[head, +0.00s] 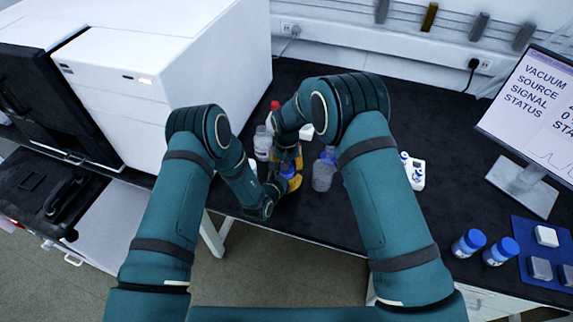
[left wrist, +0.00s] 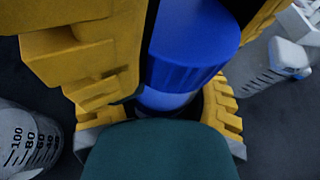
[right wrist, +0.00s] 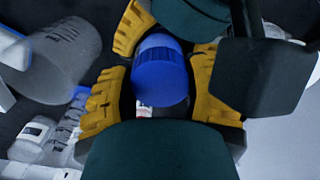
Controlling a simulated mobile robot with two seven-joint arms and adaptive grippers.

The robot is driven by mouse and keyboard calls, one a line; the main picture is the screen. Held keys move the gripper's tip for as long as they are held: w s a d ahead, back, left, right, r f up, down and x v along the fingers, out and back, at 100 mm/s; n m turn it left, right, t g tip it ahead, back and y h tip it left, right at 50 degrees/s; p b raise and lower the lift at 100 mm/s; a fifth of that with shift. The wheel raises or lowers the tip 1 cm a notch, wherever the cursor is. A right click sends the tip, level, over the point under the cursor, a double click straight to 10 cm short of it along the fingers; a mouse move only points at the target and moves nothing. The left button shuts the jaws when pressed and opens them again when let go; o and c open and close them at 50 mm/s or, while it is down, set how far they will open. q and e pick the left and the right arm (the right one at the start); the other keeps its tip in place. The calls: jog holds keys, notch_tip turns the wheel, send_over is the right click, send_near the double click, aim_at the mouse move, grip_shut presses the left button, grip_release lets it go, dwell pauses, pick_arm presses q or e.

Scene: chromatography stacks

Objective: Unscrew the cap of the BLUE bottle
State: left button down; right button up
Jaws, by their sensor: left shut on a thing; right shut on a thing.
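The blue bottle has a ribbed blue cap (left wrist: 195,50) and a paler blue body (left wrist: 165,98) just below it in the left wrist view. My left gripper (left wrist: 165,112) is shut on the body, one yellow finger on each side. My right gripper (right wrist: 160,88) is shut on the cap, which shows between its yellow fingers in the right wrist view (right wrist: 160,72). In the head view the left gripper (head: 281,182) and right gripper (head: 287,158) meet close together near the bench's front edge, hiding most of the bottle. I cannot tell whether the cap has turned.
A white device (head: 413,171) lies farther right. Two blue-capped bottles (head: 468,243) and a blue mat (head: 522,232) are at the right. A large white instrument (head: 185,65) stands left.

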jog(key=shift+n, duration=0.5)
jog(key=shift+r, duration=0.3)
jog(key=shift+r, duration=0.75)
jog(key=shift+r, duration=0.15)
jog(key=shift+r, duration=1.95)
pick_arm(q)
jog(key=shift+c, duration=0.4)
grip_release()
jog(key=shift+s, duration=0.1)
